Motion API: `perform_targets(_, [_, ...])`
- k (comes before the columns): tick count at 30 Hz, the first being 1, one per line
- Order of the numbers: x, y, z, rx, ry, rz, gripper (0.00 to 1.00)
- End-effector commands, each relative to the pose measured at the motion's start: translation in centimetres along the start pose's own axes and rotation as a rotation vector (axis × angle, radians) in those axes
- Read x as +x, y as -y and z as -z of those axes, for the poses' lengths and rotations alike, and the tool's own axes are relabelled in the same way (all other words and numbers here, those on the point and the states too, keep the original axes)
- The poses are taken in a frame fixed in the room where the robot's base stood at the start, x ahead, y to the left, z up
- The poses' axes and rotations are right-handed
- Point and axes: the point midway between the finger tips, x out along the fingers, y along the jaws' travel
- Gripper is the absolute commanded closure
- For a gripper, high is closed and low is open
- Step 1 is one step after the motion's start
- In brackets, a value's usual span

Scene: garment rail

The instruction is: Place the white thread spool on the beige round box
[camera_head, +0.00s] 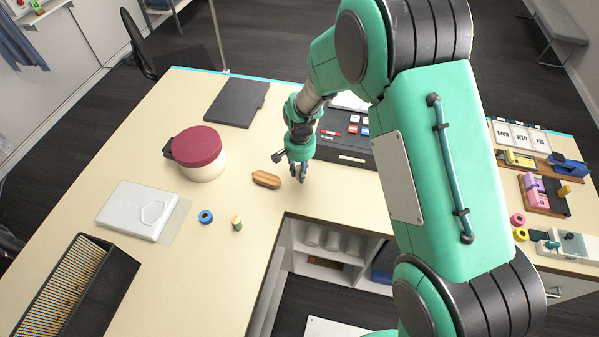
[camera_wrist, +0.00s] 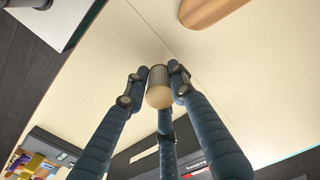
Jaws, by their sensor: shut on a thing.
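My gripper (camera_head: 299,176) is near the middle of the table, pointing down, just right of a wooden piece. In the wrist view its blue fingers are closed around a small pale spool (camera_wrist: 159,91), which looks like the white thread spool. Its rounded end faces the camera. In the head view the fingers mostly hide the spool, and I cannot tell whether it touches the table. The beige round box (camera_head: 204,170) stands on the table left of my gripper, with a dark red lid (camera_head: 197,140) on top.
The oval wooden piece (camera_head: 266,179) lies between gripper and box. A blue ring (camera_head: 206,217) and a small green-and-tan spool (camera_head: 237,223) stand nearer the front.

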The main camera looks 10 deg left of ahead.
Motion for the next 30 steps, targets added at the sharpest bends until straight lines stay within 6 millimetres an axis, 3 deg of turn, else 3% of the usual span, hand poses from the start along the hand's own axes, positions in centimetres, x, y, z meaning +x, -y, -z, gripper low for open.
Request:
perform_targets(10, [-0.1,0.2,0.0,-0.001,0.0,0.0,0.93])
perform_targets(16, [-1.1,2.1,-0.6,-0.011,-0.002,0.001,0.93])
perform_targets(23, [-3.9,7.4,-2.5,-0.036,-0.003,0.0,0.93])
perform_targets(30, [-8.1,14.8,-6.2,-0.072,-0.007,0.0,0.93])
